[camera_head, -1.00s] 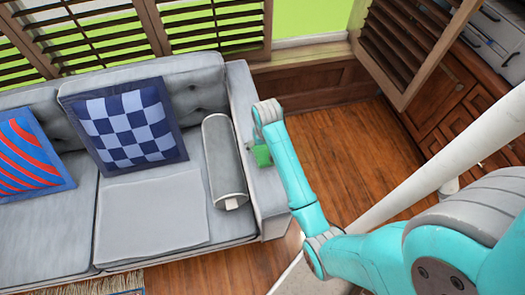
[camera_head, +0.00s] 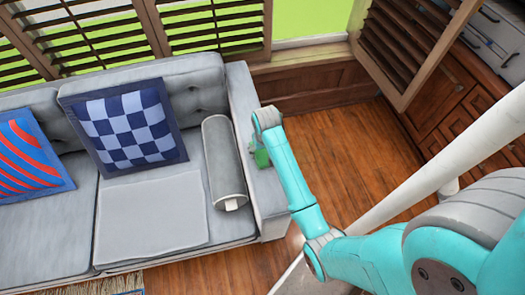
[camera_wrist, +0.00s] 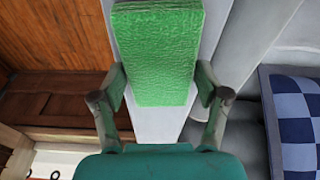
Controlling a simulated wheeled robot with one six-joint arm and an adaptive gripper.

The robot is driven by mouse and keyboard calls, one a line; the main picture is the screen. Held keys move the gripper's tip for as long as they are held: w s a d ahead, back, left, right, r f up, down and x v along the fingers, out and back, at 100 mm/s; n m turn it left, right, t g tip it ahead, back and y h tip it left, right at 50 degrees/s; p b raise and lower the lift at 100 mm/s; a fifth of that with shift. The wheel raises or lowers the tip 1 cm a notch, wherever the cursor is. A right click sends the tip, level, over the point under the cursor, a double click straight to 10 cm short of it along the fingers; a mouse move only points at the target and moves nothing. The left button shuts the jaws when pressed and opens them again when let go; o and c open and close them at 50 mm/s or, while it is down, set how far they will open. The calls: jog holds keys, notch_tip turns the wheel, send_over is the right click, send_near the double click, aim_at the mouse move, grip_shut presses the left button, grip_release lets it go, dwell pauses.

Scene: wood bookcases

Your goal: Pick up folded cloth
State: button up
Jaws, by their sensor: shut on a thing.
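The folded cloth (camera_wrist: 158,50) is a bright green, textured block in the wrist view. My gripper (camera_wrist: 160,88) is shut on it, with one finger pressed against each side. In the head view a small part of the green cloth (camera_head: 262,158) shows at the sofa's right armrest, partly hidden by my arm. Whether the cloth touches the armrest or hangs just above it, I cannot tell.
The grey sofa (camera_head: 150,215) holds a grey bolster (camera_head: 223,160), a blue checkered pillow (camera_head: 128,128) and a red-and-blue pillow (camera_head: 25,155). Clear wood floor (camera_head: 335,140) lies right of the armrest (camera_head: 262,195). Wooden cabinets (camera_head: 465,95) and an open shutter (camera_head: 405,45) stand farther right.

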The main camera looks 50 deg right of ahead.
notch_tip(320, 180, up, 10)
dwell(0.5)
